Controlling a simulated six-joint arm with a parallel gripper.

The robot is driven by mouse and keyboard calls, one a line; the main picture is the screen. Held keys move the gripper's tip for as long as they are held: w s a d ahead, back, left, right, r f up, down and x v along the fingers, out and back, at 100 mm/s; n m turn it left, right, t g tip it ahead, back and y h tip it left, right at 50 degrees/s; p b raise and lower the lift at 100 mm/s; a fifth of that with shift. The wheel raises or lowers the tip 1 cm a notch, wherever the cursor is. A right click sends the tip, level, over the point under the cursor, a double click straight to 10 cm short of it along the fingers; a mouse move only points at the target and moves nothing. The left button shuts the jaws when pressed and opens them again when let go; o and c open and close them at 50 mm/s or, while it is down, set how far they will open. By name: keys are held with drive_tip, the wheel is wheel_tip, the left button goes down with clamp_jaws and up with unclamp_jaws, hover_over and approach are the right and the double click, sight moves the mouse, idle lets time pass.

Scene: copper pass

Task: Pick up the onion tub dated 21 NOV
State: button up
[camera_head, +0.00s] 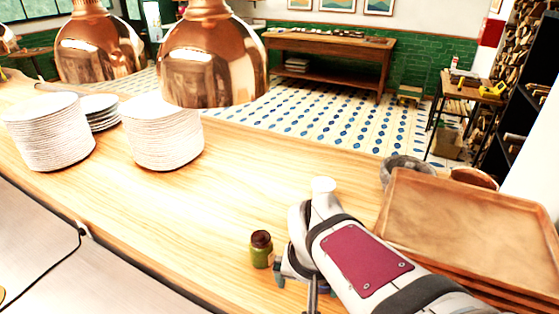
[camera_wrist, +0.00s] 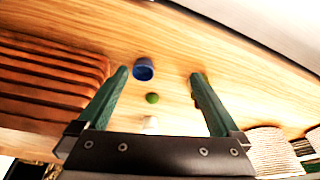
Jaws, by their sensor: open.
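My gripper (camera_wrist: 158,73) is open and empty above the wooden counter in the wrist view. A small blue round container (camera_wrist: 143,69) stands between the fingers as seen there, near the left one. A green round thing (camera_wrist: 152,98) and a pale thing (camera_wrist: 150,122) lie beyond it, towards the palm. The jar with a dark lid (camera_head: 261,250) shows in the head view, left of my arm. I see no readable date or label, so I cannot tell which is the onion tub. My arm hides much of this area.
Stacked brown trays (camera_head: 470,225) stand right of my arm, with a grey bowl (camera_head: 405,168) behind. White plate stacks (camera_head: 162,135) (camera_head: 50,135) stand at the left. Copper lamps (camera_head: 213,60) (camera_head: 98,45) hang over the counter (camera_head: 225,205). The counter's middle is clear.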

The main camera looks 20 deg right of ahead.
drive_tip(key=w+d+r+n+t+h, duration=0.1)
drive_tip(key=w+d+t, duration=0.2)
drive_tip(key=w+d, duration=0.55)
drive_tip(key=w+d+t+h, duration=0.2)
drive_tip(key=w+d, duration=0.4)
drive_tip(key=w, duration=0.6)
drive_tip(key=n+t+y, duration=0.2)
drive_tip(key=n+t, duration=0.1)
drive_tip(key=t, duration=0.1)
hover_over(327, 192)
wheel_tip(327, 192, down, 3)
drive_tip(key=shift+t, duration=0.3)
drive_tip(key=f, duration=0.7)
drive_tip(key=shift+s+f, duration=0.2)
drive_tip(key=shift+f, duration=0.15)
drive_tip(key=x, duration=0.7)
drive_tip(key=shift+w, duration=0.2)
drive_tip(key=c, duration=1.2)
